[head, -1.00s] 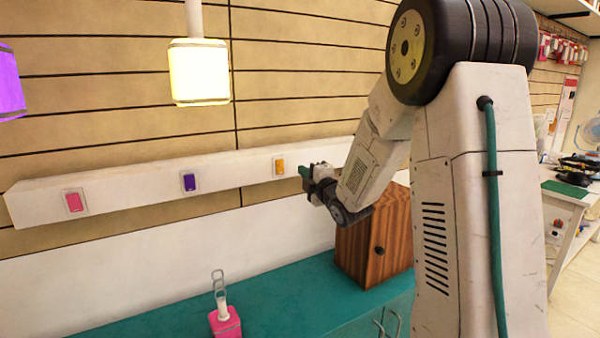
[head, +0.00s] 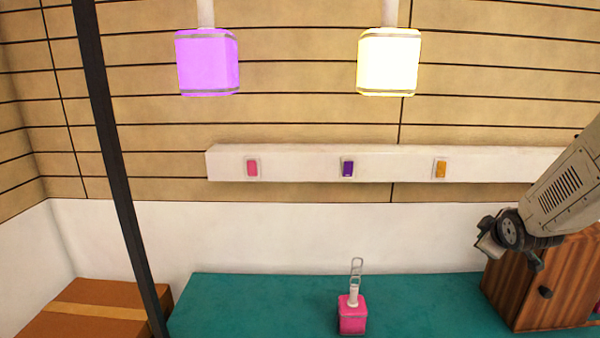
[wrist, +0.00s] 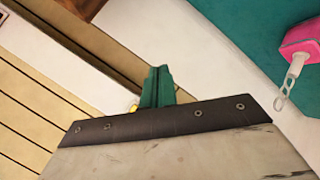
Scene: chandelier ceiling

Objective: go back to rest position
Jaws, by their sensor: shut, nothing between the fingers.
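My gripper (head: 490,240) is at the right in the head view, in front of the wall, left of the wooden box and below the white switch rail. In the wrist view its green fingers (wrist: 157,86) are together with nothing between them. It touches nothing that I can see. My arm comes in from the right edge.
The white rail (head: 300,165) carries pink (head: 252,168), purple (head: 347,168) and orange (head: 440,169) switches. Glowing purple (head: 207,62) and yellow-white (head: 388,62) lamps hang above. A pink lamp (head: 352,317) stands on the teal counter (head: 250,300); a wooden box (head: 555,285) is right.

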